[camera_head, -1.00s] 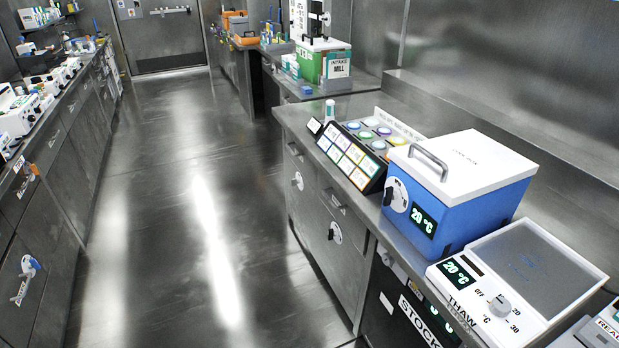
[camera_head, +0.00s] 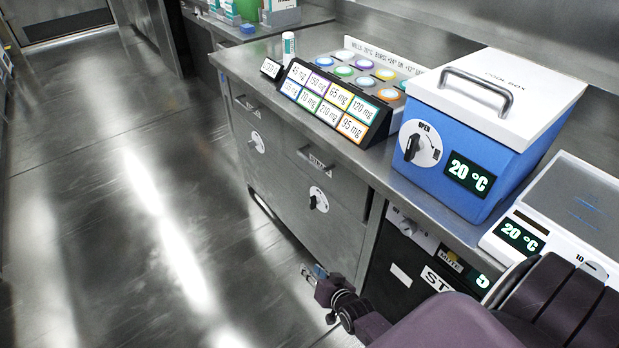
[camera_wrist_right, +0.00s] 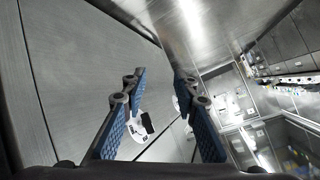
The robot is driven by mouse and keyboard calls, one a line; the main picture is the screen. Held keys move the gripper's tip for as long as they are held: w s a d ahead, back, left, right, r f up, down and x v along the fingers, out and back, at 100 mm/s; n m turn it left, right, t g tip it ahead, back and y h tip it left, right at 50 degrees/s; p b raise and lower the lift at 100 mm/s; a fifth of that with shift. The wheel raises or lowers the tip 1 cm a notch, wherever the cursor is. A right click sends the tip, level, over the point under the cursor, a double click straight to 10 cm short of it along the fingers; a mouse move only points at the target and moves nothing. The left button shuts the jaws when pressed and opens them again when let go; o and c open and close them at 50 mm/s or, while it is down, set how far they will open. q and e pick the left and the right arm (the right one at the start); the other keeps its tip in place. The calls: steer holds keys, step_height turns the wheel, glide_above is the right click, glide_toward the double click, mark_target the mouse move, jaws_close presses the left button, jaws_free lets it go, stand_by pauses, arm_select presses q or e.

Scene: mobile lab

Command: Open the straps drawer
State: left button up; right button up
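The straps drawer (camera_head: 338,184) is a grey metal drawer front under the counter, with a bar handle and a partly readable label (camera_head: 316,161). It looks shut. My right gripper (camera_head: 314,272) is low in front of the cabinets, below and apart from the drawer handle. In the right wrist view my right gripper (camera_wrist_right: 160,86) is open, its blue-padded fingers apart with nothing between them. Grey cabinet fronts and a white dial with a black knob (camera_wrist_right: 146,124) lie beyond the fingers. My left gripper is not in view.
Below the drawer is a cabinet front with a black knob on a white dial (camera_head: 318,200). Another drawer (camera_head: 250,106) is to the left. The counter holds a blue cool box (camera_head: 455,150) and a label rack (camera_head: 330,105). The floor (camera_head: 110,200) at left is clear.

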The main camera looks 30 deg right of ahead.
steer(key=w+d+r+m+t+h+b, duration=0.1)
steer(key=w+d+r+m+t+b, duration=0.25)
steer(key=w+r, duration=0.45)
arm_select(q)
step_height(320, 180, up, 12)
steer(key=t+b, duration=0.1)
steer(key=b, duration=0.5)
arm_select(e)
steer(key=m+t+h, duration=0.3)
steer(key=m+t, duration=0.1)
steer(key=t, duration=0.1)
glide_toward(309, 161)
steer(key=w+d, duration=0.1)
steer(key=w, duration=0.2)
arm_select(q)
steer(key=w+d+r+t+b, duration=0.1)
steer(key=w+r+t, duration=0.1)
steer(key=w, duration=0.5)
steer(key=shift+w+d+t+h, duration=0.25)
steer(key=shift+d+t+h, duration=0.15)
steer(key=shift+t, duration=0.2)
arm_select(e)
steer(key=shift+g, duration=0.25)
steer(key=x, duration=0.7)
steer(key=shift+w+r, duration=0.2)
steer(key=shift+w, duration=0.05)
steer(key=shift+c, duration=0.4)
jaws_close()
